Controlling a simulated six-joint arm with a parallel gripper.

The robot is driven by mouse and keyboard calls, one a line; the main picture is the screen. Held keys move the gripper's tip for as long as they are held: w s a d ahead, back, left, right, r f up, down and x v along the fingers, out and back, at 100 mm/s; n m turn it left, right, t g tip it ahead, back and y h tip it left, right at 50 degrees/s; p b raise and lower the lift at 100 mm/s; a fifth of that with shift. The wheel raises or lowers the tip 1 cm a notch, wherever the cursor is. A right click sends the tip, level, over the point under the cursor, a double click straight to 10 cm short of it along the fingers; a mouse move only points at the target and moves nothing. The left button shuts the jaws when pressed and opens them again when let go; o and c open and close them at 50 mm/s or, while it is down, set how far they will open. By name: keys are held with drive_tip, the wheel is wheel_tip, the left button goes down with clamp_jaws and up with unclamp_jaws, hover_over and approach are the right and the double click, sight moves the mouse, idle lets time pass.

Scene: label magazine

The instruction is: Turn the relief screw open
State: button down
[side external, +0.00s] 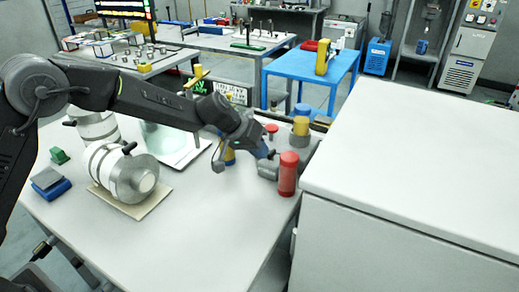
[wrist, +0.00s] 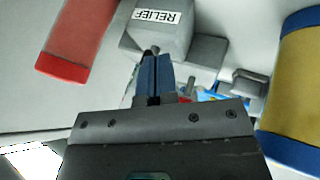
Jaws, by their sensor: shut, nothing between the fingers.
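A grey block (wrist: 170,38) with a white label reading "RELIEF" (wrist: 157,17) is at the top middle of the wrist view. In the side view this grey block (side external: 267,170) sits on the bench beside a red cylinder. A small relief screw (wrist: 155,49) appears to stick out of the block's near face. My gripper (wrist: 154,60) has blue fingers that are shut and empty, with their tips right at the screw. I cannot tell whether they touch it. In the side view my gripper (side external: 266,152) is low over the block, and the screw is hidden there.
The red cylinder (side external: 288,175) stands close by, also seen in the wrist view (wrist: 82,35). A yellow and blue cylinder (side external: 301,127) is behind, and large on the wrist view's right (wrist: 298,90). A big white cabinet (side external: 415,150) borders the right. The bench front (side external: 200,235) is clear.

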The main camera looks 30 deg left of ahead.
drive_tip(key=shift+s+d+n+t+y, duration=0.2)
drive_tip(key=shift+n+t+y, duration=0.15)
drive_tip(key=shift+n, duration=0.45)
drive_tip(key=shift+s+d+n+t+y, duration=0.2)
drive_tip(key=shift+n+y, duration=0.25)
drive_tip(key=shift+n, duration=0.35)
drive_tip(key=shift+s+d, duration=0.25)
drive_tip(key=shift+d, duration=0.45)
drive_tip(key=shift+d+f, duration=0.1)
drive_tip(key=shift+d, duration=0.65)
idle(1.6)
drive_tip(key=shift+d, duration=0.1)
